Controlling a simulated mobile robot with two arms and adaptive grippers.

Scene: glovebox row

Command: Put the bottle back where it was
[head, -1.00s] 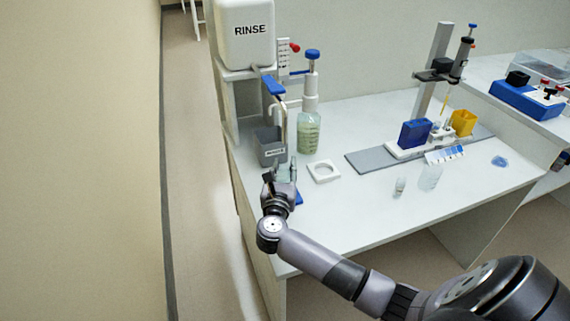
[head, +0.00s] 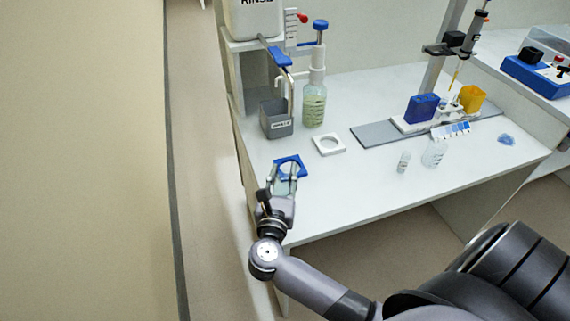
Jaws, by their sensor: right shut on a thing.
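My right gripper (head: 284,178) is shut on a small, clear, pale bottle (head: 285,186), mostly hidden by the fingers. It is near the front left edge of the bench. A blue square holder with a round hole (head: 291,160) lies on the bench just beyond the gripper, and the bottle overlaps its near side in the picture. I cannot tell whether the bottle touches it or is above it. A white square holder with a round hole (head: 328,144) lies empty farther back to the right. My left gripper is not in view.
Behind are a grey rinse basin (head: 277,122), a tap (head: 284,72) and a blue-capped dispenser bottle (head: 314,105). To the right stand a small vial (head: 403,163), a clear bottle (head: 433,153) and a grey stand base (head: 373,136). The front middle of the bench is clear.

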